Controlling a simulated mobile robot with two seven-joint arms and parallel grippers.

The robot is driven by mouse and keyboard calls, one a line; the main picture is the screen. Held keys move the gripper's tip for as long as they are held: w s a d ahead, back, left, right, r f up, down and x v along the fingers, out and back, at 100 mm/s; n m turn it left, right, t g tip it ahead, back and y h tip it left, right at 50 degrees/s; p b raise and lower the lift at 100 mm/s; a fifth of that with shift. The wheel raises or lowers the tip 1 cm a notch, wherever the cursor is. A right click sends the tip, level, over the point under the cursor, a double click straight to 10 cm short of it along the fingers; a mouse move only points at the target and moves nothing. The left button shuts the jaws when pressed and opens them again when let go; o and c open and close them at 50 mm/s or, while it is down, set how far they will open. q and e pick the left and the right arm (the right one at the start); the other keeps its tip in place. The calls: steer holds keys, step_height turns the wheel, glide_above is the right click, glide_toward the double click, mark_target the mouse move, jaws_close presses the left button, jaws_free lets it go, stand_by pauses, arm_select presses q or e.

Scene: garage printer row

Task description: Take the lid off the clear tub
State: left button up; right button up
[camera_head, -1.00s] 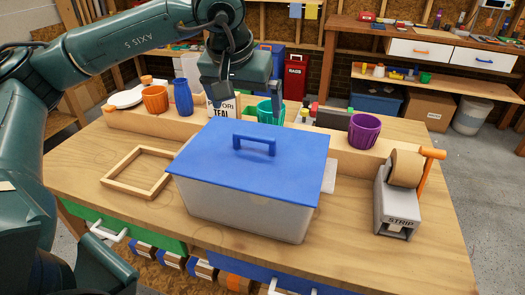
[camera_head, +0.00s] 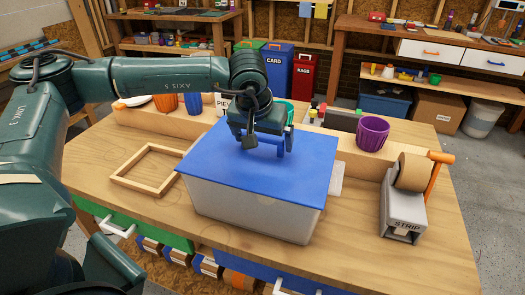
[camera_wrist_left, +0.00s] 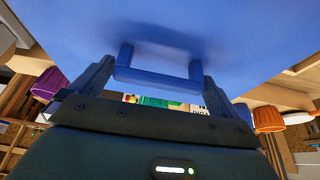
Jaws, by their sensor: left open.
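The clear tub (camera_head: 250,212) stands on the wooden bench with its flat blue lid (camera_head: 225,165) on top. The lid has a raised blue handle (camera_head: 268,138) in its middle. My left gripper (camera_head: 267,146) is open above the lid, at the handle. In the left wrist view the handle (camera_wrist_left: 158,80) lies between the two spread fingers, with a finger near each end of it. I cannot tell whether either finger touches it. My right gripper is not in view.
A wooden frame (camera_head: 147,187) lies left of the tub. A grey strip dispenser (camera_head: 402,205) stands at the right. A purple cup (camera_head: 372,133) and several other containers line the back ledge. Bare bench (camera_head: 345,245) lies to the tub's right front.

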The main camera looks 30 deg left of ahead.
arm_select(q)
steer(key=shift+c, duration=0.4)
steer(key=c, duration=0.7)
steer(key=shift+r, duration=0.1)
